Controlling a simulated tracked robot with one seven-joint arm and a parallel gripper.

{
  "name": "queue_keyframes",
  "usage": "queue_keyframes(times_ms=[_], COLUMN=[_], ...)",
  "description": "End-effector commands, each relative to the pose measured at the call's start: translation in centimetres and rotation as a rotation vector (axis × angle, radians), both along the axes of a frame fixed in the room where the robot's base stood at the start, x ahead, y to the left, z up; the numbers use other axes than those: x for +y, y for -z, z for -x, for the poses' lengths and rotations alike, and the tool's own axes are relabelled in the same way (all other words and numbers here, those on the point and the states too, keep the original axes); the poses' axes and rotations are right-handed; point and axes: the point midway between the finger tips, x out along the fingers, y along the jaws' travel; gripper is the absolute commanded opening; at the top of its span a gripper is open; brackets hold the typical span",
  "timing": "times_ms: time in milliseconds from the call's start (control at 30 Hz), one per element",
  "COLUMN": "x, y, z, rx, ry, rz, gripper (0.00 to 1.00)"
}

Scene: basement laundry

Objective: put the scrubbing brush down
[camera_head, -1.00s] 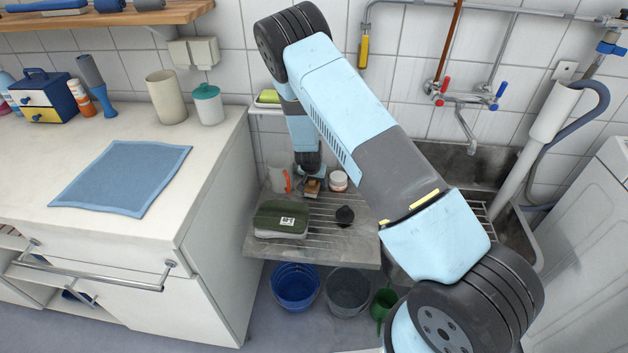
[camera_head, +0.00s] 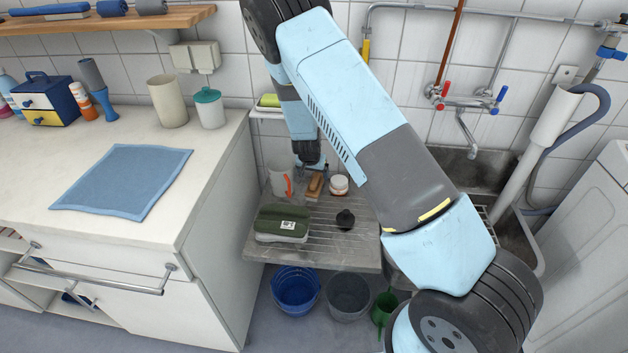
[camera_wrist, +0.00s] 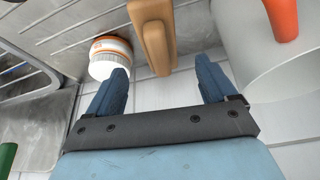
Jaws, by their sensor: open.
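The scrubbing brush (camera_head: 315,186), a brown wooden block, rests on the ribbed metal drainboard (camera_head: 335,252) beside the sink. It lies between a mug with an orange handle and a white jar. In the wrist view the brush (camera_wrist: 153,35) lies beyond my gripper (camera_wrist: 162,70), in line with the gap between the two blue fingers. The fingers stand apart, with clear space on both sides of the brush, and hold nothing. In the head view my gripper (camera_head: 310,165) is just behind the brush, near the wall. The brush's underside is hidden.
The mug (camera_head: 280,181) and the jar (camera_head: 339,185) stand close on either side. A green-lidded box (camera_head: 282,222) and a dark small object (camera_head: 345,219) sit nearer the front edge. A soap shelf (camera_head: 268,107) hangs on the wall by my arm.

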Motion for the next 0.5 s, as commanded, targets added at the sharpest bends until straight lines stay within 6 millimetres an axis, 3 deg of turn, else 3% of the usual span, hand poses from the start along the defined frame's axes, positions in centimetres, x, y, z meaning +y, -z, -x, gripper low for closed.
queue_keyframes(times_ms=[233, 500], x=[0.6, 0.8], y=[-4.1, -6.0], z=[1.5, 2.3], rx=[-0.003, 0.0], ry=[0.0, 0.0], rz=[-0.001, 0.0], gripper=[0.85, 0.85])
